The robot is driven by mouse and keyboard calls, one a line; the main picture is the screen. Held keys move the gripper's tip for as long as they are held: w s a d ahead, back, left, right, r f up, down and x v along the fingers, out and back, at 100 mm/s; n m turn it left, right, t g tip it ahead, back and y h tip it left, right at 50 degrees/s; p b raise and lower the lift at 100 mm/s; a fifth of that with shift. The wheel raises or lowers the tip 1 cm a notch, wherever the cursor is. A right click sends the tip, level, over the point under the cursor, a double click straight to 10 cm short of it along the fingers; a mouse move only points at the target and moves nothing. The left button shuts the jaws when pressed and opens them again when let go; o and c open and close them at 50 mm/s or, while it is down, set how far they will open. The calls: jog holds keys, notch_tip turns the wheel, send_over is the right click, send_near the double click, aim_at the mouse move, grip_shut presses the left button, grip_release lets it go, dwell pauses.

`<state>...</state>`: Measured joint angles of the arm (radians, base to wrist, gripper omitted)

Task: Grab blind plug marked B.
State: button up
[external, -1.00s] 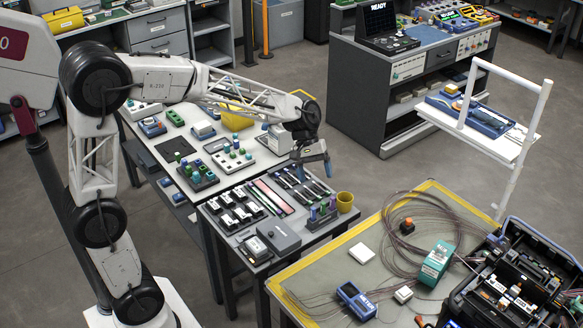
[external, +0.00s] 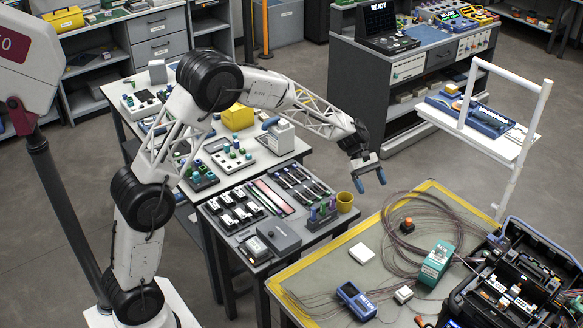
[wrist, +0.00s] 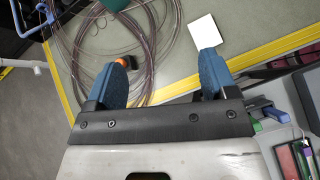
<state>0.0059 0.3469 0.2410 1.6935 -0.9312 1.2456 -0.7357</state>
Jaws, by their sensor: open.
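My gripper (external: 371,181) is open and empty. It hangs above the gap between the grey bench and the yellow-edged mat, up and right of the yellow cup. Its two blue fingers show apart in the wrist view (wrist: 166,64), with nothing between them. I cannot read a B on any part. Small green, purple and blue upright plug-like parts (external: 323,211) stand on the grey bench beside the cup. Similar coloured parts stand in a dark holder (external: 201,176) and on a white block (external: 233,157) farther left. Which one is the blind plug marked B cannot be told.
A yellow cup (external: 345,201) stands at the grey bench's right corner. The yellow-edged mat (external: 330,268) holds coiled cables, an orange part (external: 407,226), a white square (external: 362,253) and a teal box (external: 436,262). A white post frame (external: 518,150) rises at right.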

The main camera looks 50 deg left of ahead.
aim_at(409, 222)
jog(key=w+d+f+n+h, duration=0.1)
jog(key=w+f, duration=0.3)
jog(key=f, duration=0.1)
jog(key=w+d+f+n+h, duration=0.1)
jog(key=w+f+n, duration=0.1)
jog(key=w+f, duration=0.3)
jog(key=w+d+f+n+h, duration=0.1)
jog(key=w+f+n, duration=0.1)
jog(key=w+f, duration=0.3)
jog(key=shift+w+f+t+h, duration=0.2)
jog(key=shift+f+t+h, duration=0.15)
jog(key=shift+f, duration=0.5)
jog(key=shift+x, duration=1.3)
jog(key=shift+s, duration=0.1)
jog(key=shift+x, duration=2.55)
jog(key=shift+s+r, duration=0.15)
jog(key=c, duration=1)
jog(key=shift+r, duration=0.1)
